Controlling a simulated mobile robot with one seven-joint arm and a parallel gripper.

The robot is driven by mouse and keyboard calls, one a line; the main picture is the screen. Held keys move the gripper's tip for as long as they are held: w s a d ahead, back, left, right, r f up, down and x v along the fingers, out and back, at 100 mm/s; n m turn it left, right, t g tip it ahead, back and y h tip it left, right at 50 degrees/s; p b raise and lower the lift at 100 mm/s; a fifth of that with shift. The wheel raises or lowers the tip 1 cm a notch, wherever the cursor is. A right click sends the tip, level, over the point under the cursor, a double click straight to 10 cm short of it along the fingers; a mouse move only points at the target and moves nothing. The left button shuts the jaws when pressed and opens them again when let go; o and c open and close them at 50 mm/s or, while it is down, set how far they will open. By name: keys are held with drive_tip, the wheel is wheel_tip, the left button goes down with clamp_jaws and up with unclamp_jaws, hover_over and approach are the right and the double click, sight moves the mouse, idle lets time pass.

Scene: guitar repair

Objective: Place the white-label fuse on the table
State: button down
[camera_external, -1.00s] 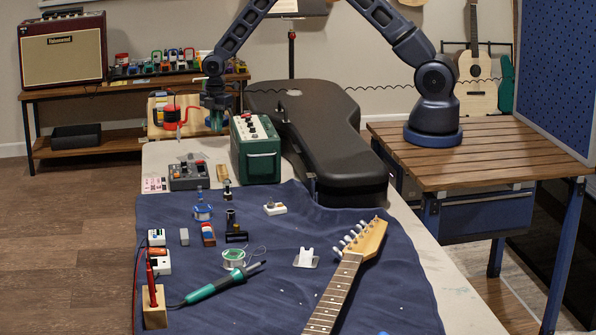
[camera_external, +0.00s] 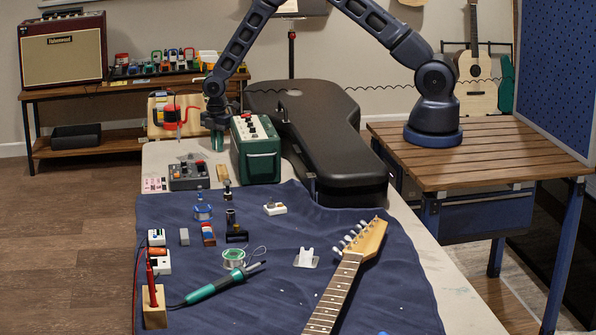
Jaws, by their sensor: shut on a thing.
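My gripper (camera_external: 217,137) points down at the far end of the long pale table (camera_external: 163,160), just left of the green amplifier. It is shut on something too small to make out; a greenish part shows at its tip. I cannot read any white label there, so I cannot tell for certain that this is the white-label fuse. The tip is low, close to the tabletop, but I cannot tell whether it touches.
The green amplifier (camera_external: 258,155) stands close beside my gripper on the right. A grey pedal box (camera_external: 188,176) is in front. The blue mat (camera_external: 300,225) holds tools and a guitar neck (camera_external: 335,295).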

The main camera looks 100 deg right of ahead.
drive_tip(key=c, duration=1.5)
unclamp_jaws()
drive_tip(key=shift+f, duration=0.1)
drive_tip(key=shift+o, duration=0.2)
wheel_tip(320, 180, up, 12)
drive_tip(key=s+a+r+m+t, duration=0.1)
drive_tip(key=s+a+r, duration=0.5)
drive_tip(key=r, duration=0.3)
drive_tip(key=s+a+r+m+h, duration=0.1)
drive_tip(key=s+a+r+m, duration=0.1)
drive_tip(key=s+a+r, duration=0.5)
drive_tip(key=s+a+r+m+t, duration=0.1)
drive_tip(key=s+a+r, duration=0.3)
drive_tip(key=r, duration=0.8)
drive_tip(key=s+a+r+m+t, duration=0.1)
drive_tip(key=s+a, duration=0.2)
drive_tip(key=s, duration=0.5)
drive_tip(key=s+a+r+m, duration=0.2)
drive_tip(key=s+a, duration=0.1)
drive_tip(key=s, duration=0.6)
drive_tip(key=s+a+r+m+t+y, duration=0.1)
drive_tip(key=s+a, duration=0.3)
drive_tip(key=s, duration=0.5)
drive_tip(key=shift+s+r+m+t, duration=0.15)
drive_tip(key=shift+r+m+t, duration=0.2)
drive_tip(key=shift+m, duration=0.15)
